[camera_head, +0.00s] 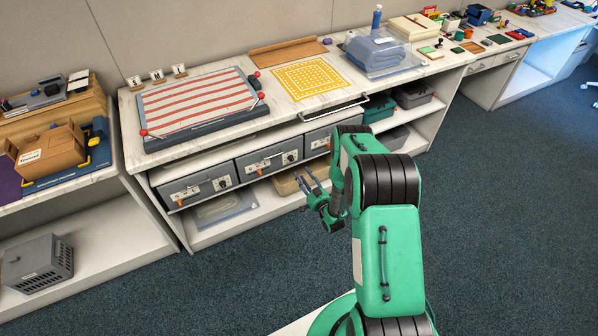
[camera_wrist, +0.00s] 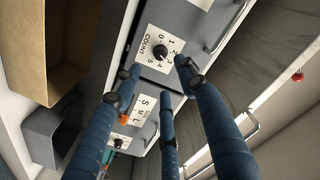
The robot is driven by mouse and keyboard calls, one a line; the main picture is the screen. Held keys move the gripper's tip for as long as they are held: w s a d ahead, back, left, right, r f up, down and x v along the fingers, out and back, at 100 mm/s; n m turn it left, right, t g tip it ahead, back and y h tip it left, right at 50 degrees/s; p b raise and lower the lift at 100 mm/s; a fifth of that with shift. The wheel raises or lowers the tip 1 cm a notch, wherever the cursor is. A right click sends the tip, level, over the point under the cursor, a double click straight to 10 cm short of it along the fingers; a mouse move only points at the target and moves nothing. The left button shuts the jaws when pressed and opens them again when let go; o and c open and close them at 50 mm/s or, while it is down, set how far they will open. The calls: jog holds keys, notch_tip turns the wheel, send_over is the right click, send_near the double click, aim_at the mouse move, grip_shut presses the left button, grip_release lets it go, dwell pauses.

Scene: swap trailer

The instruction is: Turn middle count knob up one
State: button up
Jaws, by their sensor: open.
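Three grey drawers sit under the counter in the head view. The middle drawer (camera_head: 252,170) has a white label and a black knob (camera_head: 290,157). The right drawer (camera_head: 314,147) is partly behind my arm. In the wrist view, a black knob (camera_wrist: 160,52) sits on a white COUNT dial (camera_wrist: 176,38) numbered around it; its pointer is too small to read. I cannot tell for sure which drawer this dial belongs to. My gripper (camera_head: 315,193) is open and empty in front of the drawers. Its blue fingers (camera_wrist: 158,76) spread below and around the knob in the wrist view, apparently apart from it.
An S M L label (camera_wrist: 143,116) is beside the dial. Metal handles (camera_wrist: 226,30) stick out from the drawer fronts. A striped board (camera_head: 197,100) and a yellow grid mat (camera_head: 305,78) lie on the counter. The carpet (camera_head: 480,170) in front is clear.

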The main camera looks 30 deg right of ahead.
jog(key=shift+s, duration=1)
jog(key=shift+w, duration=0.15)
